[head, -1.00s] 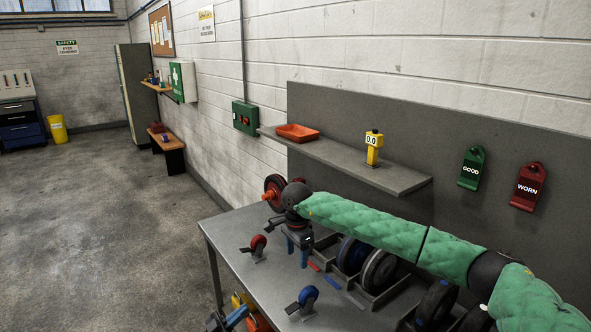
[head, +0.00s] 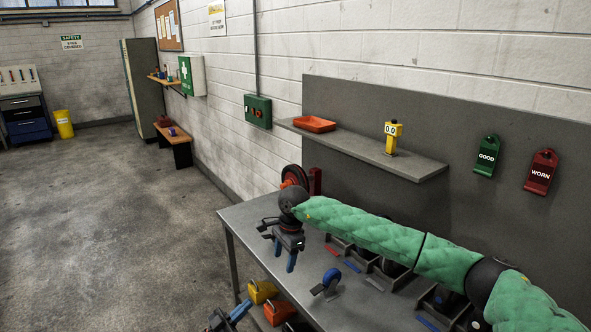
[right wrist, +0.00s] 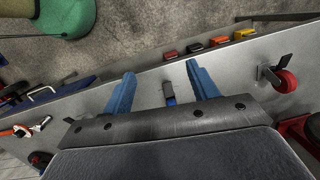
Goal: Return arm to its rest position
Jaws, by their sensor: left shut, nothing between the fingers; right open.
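My right arm, in a green quilted sleeve (head: 365,226), reaches in from the right over the bench in the head view. Its gripper (head: 284,254) has blue fingers pointing down, apart and empty, above the bench's left end. In the right wrist view the two blue fingers (right wrist: 163,88) are spread, with a small blue-wheeled caster (right wrist: 170,95) seen beyond the gap, untouched. My left gripper (head: 226,320) is at the lower edge of the head view, shut and empty, with only part of it showing.
The grey bench (head: 243,222) holds a blue caster (head: 331,278) and dark holders behind. A red-wheeled caster (right wrist: 286,80) shows in the wrist view. A shelf (head: 400,166) above carries an orange tray (head: 315,124) and a yellow gauge (head: 391,138). Floor at left is clear.

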